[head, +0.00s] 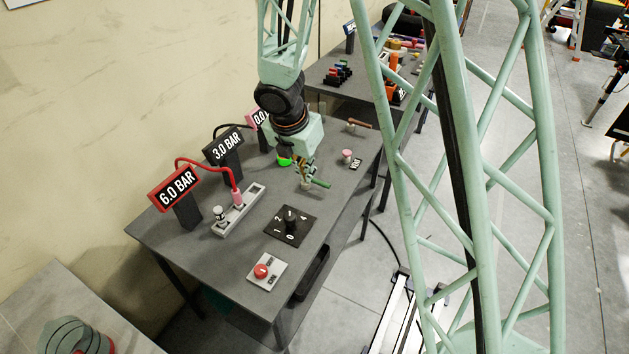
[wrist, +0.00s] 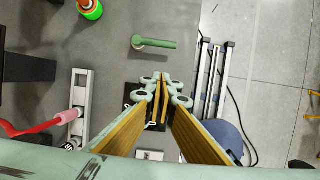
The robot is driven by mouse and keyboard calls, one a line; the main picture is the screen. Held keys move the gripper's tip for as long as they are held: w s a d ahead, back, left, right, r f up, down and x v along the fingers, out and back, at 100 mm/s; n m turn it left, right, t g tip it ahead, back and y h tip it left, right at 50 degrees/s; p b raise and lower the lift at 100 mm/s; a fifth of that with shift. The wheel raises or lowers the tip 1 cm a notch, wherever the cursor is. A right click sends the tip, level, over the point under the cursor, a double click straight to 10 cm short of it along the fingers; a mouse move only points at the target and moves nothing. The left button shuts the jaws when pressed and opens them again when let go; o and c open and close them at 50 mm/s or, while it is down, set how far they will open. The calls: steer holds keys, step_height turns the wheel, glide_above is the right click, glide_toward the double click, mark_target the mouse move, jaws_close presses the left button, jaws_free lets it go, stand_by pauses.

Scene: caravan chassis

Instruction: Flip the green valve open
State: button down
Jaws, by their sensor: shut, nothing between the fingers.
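The green valve (head: 320,183) is on the grey table top, just below my gripper in the head view. Its handle points right and slightly toward the front. In the wrist view the green valve (wrist: 155,43) lies beyond my fingertips, its handle running sideways to the right from a round pivot. My gripper (head: 306,176) points down close to the valve. In the wrist view my gripper (wrist: 163,80) has its fingertips together with nothing between them. A gap shows between the fingertips and the handle in that view; the height above the table is hard to tell.
A rotary knob (head: 290,221), a red button (head: 261,271) and a socket strip (head: 238,211) with a red cable share the table. Gauge signs (head: 178,187) stand along the wall side. A pink button (head: 346,155) and a brown-handled valve (head: 357,124) lie farther back.

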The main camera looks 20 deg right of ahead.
mark_target(318, 182)
steer(key=shift+f, duration=0.1)
steer(key=b+x, duration=0.4)
steer(key=x, duration=0.5)
steer(key=shift+w+f+b, duration=0.1)
steer(key=shift+f+b, duration=0.2)
steer(key=shift+b, duration=0.05)
steer(key=shift+w+d+f, duration=0.2)
steer(key=shift+w+d, duration=0.5)
steer(key=shift+w, duration=0.05)
steer(key=shift+w+d+f, duration=0.25)
steer(key=shift+w+d, duration=0.45)
